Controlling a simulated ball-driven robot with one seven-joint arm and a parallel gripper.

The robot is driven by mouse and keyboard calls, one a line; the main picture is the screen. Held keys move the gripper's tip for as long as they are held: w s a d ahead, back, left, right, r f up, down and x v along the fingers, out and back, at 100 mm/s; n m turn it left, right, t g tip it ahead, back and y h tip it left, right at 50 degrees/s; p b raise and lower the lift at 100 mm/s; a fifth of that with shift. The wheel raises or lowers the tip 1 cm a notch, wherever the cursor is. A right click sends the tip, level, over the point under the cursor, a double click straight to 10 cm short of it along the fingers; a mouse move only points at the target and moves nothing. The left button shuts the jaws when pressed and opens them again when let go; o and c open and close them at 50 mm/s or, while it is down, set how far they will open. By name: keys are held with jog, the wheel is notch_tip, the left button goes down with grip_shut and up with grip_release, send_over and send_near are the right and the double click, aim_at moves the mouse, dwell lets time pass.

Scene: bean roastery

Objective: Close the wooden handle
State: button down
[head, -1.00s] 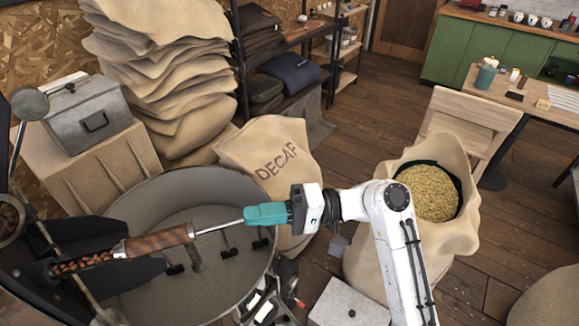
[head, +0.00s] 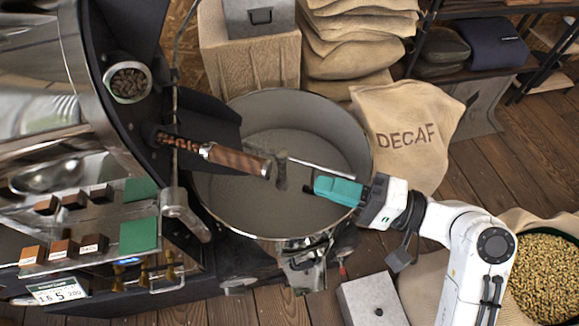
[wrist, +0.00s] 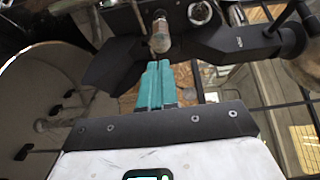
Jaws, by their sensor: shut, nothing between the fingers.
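The wooden handle (head: 238,160) is a brown grip on the front of the black roaster, sticking out to the right over the cooling pan (head: 212,205). In the wrist view its rounded end (wrist: 160,36) shows just beyond my fingertips. My gripper (head: 316,187) has teal fingers, pressed together and empty. It is over the right part of the pan, right of the handle's free end and apart from it in the head view. The shut fingers (wrist: 155,72) point toward the handle in the wrist view. Whether they touch it there I cannot tell.
A metal stirring bar (head: 322,168) spans the pan between handle and gripper in the picture. The roaster's control panel (head: 90,235) is at left. A DECAF sack (head: 407,130) stands behind right, a bean sack (head: 520,222) at far right, a grey box (head: 372,302) on the floor.

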jog(key=p, duration=0.2)
send_near(227, 157)
jog(key=shift+w+d+f, duration=0.2)
jog(key=shift+w+f, duration=0.15)
jog(key=shift+f, duration=0.4)
jog(key=x, duration=1.1)
jog(key=shift+r, duration=0.1)
jog(key=shift+d, duration=0.1)
